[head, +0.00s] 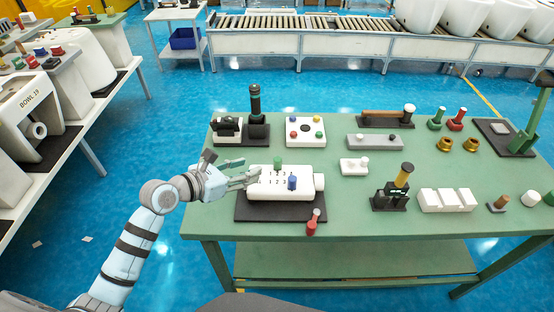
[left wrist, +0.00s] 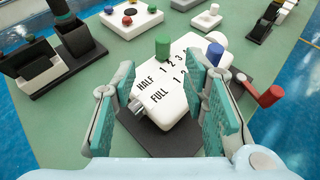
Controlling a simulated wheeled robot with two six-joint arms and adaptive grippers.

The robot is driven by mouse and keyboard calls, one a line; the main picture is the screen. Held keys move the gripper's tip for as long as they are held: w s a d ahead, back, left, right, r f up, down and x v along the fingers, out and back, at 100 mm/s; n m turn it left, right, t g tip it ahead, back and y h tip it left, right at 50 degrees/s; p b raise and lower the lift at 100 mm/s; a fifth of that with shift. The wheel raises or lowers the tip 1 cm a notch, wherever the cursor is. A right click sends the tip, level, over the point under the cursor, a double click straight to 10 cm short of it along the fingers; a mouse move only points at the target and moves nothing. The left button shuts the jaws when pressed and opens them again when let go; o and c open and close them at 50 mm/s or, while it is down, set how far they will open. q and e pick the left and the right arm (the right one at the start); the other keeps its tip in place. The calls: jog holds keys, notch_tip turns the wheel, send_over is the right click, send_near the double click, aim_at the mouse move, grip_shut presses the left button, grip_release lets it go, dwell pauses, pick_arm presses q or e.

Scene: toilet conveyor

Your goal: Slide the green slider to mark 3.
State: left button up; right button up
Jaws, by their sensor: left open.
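The green slider (head: 278,163) is an upright peg on the far side of a white box (head: 263,184), behind the row of marks HALF 1 2 3. It also shows in the left wrist view (left wrist: 162,48), near marks 1 and 2; I cannot tell exactly which it lines up with. A blue slider (head: 292,183) stands nearer, by the FULL row, and covers part of that row. My left gripper (head: 252,178) is open and empty at the box's left end. In the left wrist view its spread fingers (left wrist: 160,84) frame the box, apart from the green slider. My right gripper is not in view.
The box lies on a dark mat (head: 255,213) on the green table (head: 340,222). A red-handled lever (head: 312,224) is at the mat's right front. A black stand (head: 256,125) and a button box (head: 306,132) stand behind. Several other fixtures fill the table's right side.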

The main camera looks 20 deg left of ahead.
aim_at(277, 159)
pick_arm(q)
jog(key=x, duration=0.4)
jog(key=b+x, duration=0.1)
jog(key=x, duration=0.7)
jog(key=shift+w+d+b, duration=0.15)
jog(key=shift+d+b, duration=0.2)
jog(key=shift+d, duration=0.05)
grip_shut()
